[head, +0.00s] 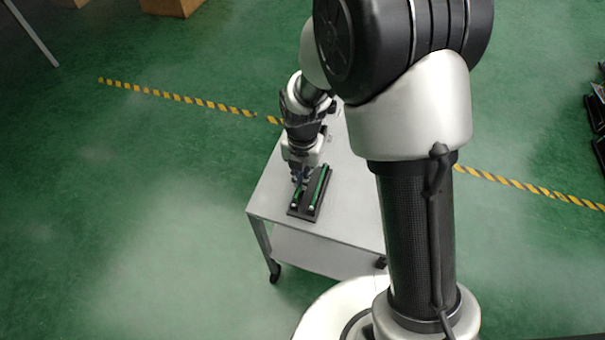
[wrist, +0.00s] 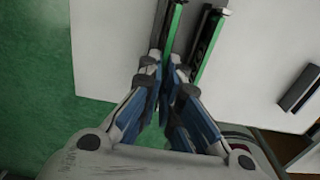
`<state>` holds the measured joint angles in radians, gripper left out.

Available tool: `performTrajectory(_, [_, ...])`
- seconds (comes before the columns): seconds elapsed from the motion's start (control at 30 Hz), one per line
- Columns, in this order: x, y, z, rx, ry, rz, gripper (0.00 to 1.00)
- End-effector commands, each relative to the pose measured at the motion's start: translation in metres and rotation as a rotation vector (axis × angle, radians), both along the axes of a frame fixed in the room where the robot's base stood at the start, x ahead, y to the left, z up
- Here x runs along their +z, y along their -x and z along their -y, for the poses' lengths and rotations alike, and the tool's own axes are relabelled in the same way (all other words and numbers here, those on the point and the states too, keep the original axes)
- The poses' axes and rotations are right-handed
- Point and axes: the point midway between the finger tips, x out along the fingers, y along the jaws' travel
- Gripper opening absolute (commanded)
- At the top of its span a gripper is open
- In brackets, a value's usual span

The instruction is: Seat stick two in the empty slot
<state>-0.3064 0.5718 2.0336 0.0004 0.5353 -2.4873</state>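A black fixture (head: 309,209) lies on the grey cart and carries two long green sticks side by side. The right green stick (head: 319,187) lies along the fixture; it also shows in the wrist view (wrist: 209,47). The left green stick (wrist: 172,36) runs up from between my fingertips. My gripper (head: 300,178) is low over the left side of the fixture. In the wrist view my gripper (wrist: 168,78) has its blue pads closed in around the left stick's near part. The fingers hide the stick's lower end and its seating. No label shows which is stick two.
A dark block (wrist: 299,88) lies at the right in the wrist view. A yellow-black floor line (head: 180,97) crosses the green floor, and a cardboard box (head: 172,6) stands far back.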

Motion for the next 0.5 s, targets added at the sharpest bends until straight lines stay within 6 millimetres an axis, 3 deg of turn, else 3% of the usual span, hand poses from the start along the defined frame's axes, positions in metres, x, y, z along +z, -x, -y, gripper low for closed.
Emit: performTrajectory(0.5, [-0.014, 0.0, 0.0, 0.0, 0.0, 0.0, 0.0])
